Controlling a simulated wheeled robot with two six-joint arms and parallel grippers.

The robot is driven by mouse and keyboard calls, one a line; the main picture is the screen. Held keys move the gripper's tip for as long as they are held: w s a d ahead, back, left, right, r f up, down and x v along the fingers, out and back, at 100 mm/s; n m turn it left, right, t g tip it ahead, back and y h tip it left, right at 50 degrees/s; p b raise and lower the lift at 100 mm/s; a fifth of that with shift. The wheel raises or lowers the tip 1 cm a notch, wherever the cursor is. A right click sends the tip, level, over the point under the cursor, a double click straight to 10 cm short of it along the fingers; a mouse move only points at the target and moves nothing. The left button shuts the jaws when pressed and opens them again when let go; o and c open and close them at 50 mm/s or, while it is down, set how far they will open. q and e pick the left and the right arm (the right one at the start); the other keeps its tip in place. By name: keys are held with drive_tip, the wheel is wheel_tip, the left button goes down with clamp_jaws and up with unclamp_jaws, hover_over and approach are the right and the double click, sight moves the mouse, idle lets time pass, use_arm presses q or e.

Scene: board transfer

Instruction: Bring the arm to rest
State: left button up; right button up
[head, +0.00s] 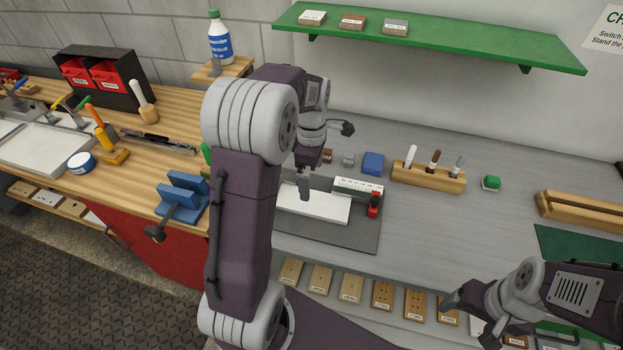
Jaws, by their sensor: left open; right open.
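My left arm rises through the middle of the head view. Its gripper (304,186) points down over a white board (318,207), open by what shows; its far side is partly hidden by the arm. The board lies flat on a dark grey mat (362,238) on the grey bench. My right arm comes in at the lower right. Its gripper (466,318) is low over the front edge of the bench, near the row of small labelled blocks, open with nothing seen between its fingers.
A blue vise (183,200) stands on the wooden bench at left. A red clamp (374,205) stands at the mat's right. A green shelf (450,48) hangs above.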

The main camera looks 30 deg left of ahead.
idle(0.3)
use_arm(q)
drive_tip(key=s+d+f+m, duration=0.2)
drive_tip(key=s+d+m, duration=0.1)
drive_tip(key=m, duration=0.3)
drive_tip(key=s+d+f+m, duration=0.2)
drive_tip(key=s+d+m, duration=0.1)
drive_tip(key=s+m, duration=0.3)
drive_tip(key=s+d+f+m+t, duration=0.1)
drive_tip(key=s+d+f+m, duration=0.1)
drive_tip(key=s+m, duration=0.3)
drive_tip(key=shift+s+d+f+m, duration=0.1)
drive_tip(key=shift+d+m, duration=0.55)
drive_tip(key=shift+m, duration=0.25)
drive_tip(key=shift+w+m, duration=0.4)
drive_tip(key=shift+m, duration=0.5)
